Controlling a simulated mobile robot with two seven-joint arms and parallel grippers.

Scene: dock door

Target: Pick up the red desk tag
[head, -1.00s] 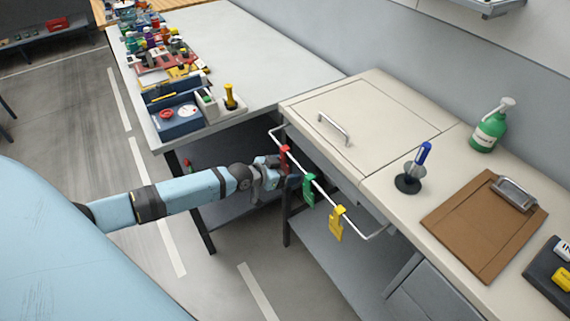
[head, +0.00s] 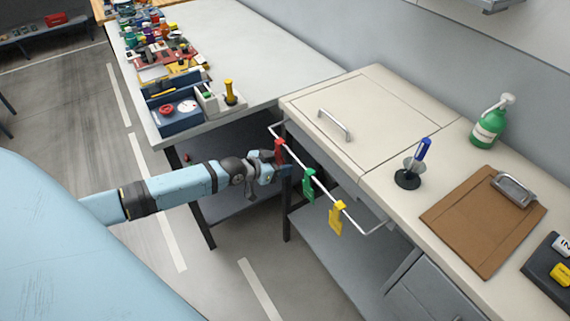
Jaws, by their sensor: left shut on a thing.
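The red desk tag (head: 280,150) hangs at the far end of a white rail (head: 322,188) on the front of the cream counter. My left gripper (head: 280,167) is at the red tag and shut on its lower part, which the fingers partly hide. The top of the tag is still at the rail; I cannot tell whether it is clear of the bar. A green tag (head: 309,185) and a yellow tag (head: 336,218) hang farther along the same rail. My right gripper is not in view.
The cream counter (head: 400,125) holds a pen in a stand (head: 410,175), a clipboard (head: 480,225) and a green spray bottle (head: 489,125). A grey table (head: 250,50) with bins and many small items stands behind. Table legs are near my left arm.

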